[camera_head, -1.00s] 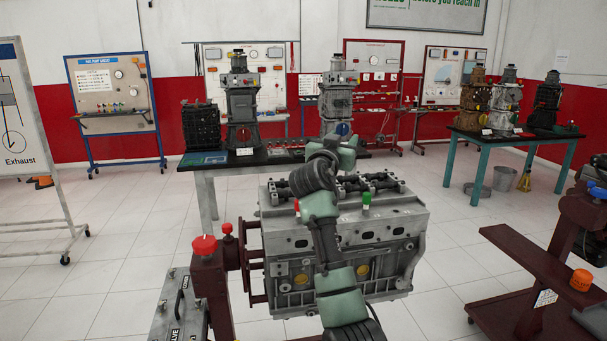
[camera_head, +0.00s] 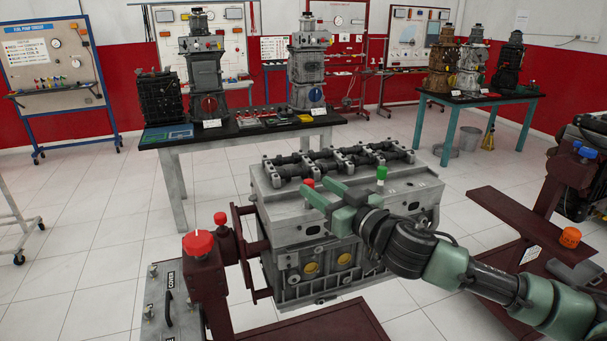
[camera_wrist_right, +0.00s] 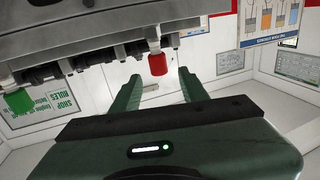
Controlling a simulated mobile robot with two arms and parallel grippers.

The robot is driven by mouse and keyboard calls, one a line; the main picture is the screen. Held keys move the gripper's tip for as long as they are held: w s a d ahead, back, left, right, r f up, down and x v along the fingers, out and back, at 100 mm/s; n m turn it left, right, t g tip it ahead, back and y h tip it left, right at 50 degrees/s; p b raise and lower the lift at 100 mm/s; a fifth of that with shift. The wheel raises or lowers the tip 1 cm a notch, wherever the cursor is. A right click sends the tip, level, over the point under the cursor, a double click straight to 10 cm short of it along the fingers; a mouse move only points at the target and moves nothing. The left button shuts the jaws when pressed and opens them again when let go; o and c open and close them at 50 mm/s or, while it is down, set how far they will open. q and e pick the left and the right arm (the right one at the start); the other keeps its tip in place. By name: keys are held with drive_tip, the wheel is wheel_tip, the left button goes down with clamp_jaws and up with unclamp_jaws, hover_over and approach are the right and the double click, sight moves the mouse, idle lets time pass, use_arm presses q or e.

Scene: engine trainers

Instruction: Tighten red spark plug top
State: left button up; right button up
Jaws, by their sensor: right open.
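The red spark plug top (camera_head: 309,183) stands on the upper edge of the grey engine block (camera_head: 322,224). A green spark plug top (camera_head: 382,173) stands to its right. My right gripper (camera_head: 322,192) is open and empty, its fingers pointing at the red top from the right. In the right wrist view, which shows the scene upside down, the red top (camera_wrist_right: 157,63) lies between the directions of the two fingers, just past their tips. I see no contact. The green top also shows there (camera_wrist_right: 18,101). My left gripper is out of view.
A maroon stand with a red knob (camera_head: 198,242) is at the block's left. A maroon shelf (camera_head: 515,222) stands at the right. A table (camera_head: 235,135) with engine models is behind the block. White tiled floor is open at the left.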

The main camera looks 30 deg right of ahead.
drive_tip(key=w+p, duration=0.1)
drive_tip(key=w, duration=0.1)
drive_tip(key=w+p, duration=0.1)
drive_tip(key=w, duration=0.2)
drive_tip(key=shift+w+r, duration=0.2)
drive_tip(key=shift+w, duration=0.1)
drive_tip(key=shift+w+a+f, duration=0.1)
drive_tip(key=shift+w+f, duration=0.1)
drive_tip(key=shift+w, duration=0.65)
clamp_jaws()
